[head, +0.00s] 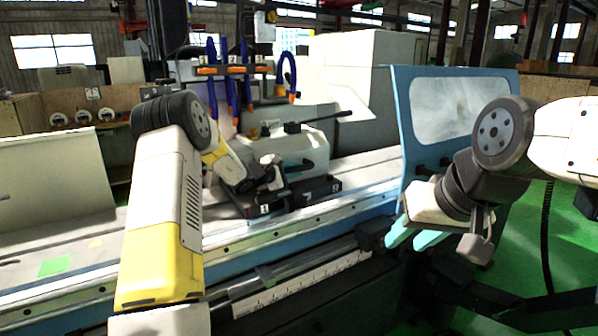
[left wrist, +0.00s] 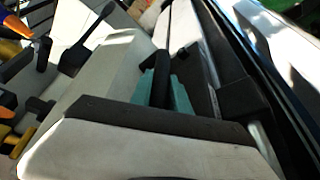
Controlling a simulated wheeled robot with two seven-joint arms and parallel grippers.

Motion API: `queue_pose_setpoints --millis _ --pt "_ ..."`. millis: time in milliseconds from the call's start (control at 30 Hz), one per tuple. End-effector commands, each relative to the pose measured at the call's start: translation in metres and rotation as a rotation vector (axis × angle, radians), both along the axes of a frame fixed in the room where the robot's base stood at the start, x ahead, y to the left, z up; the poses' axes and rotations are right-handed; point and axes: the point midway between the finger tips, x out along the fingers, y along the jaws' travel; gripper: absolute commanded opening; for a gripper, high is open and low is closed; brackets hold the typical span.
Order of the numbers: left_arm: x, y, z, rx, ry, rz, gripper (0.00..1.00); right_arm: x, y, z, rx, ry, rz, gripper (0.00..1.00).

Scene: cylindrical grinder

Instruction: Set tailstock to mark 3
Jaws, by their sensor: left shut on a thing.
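The tailstock (head: 295,150) is a pale grey block with a long black lever on top, standing on the machine bed. It also shows in the left wrist view (left wrist: 105,80). Small number plates sit along its black base, one reading 1 (head: 265,210); the others are too small to read surely. My left gripper (head: 274,180) is at the tailstock's near side, its fingers partly hidden by the wrist. In the left wrist view its teal fingers (left wrist: 174,92) are shut on a black handle (left wrist: 160,78). My right gripper (head: 414,236) is open and empty, right of the bed.
A blue-framed guard with a window (head: 447,105) stands right of the tailstock. Blue coolant hoses (head: 230,80) hang behind it. A white scale strip (head: 300,287) runs along the bed's front. The bed's left part (head: 60,235) is mostly clear, with a green patch on it.

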Motion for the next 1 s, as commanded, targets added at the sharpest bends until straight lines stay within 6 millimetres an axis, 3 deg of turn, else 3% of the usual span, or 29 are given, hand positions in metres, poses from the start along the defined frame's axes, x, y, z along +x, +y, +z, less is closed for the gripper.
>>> queue_pose_setpoints --millis 1000 --pt "-0.0040 0.0066 -0.0010 0.000 0.002 0.001 0.00 0.0000 0.0000 0.0000 0.000 0.000 0.000 0.36"
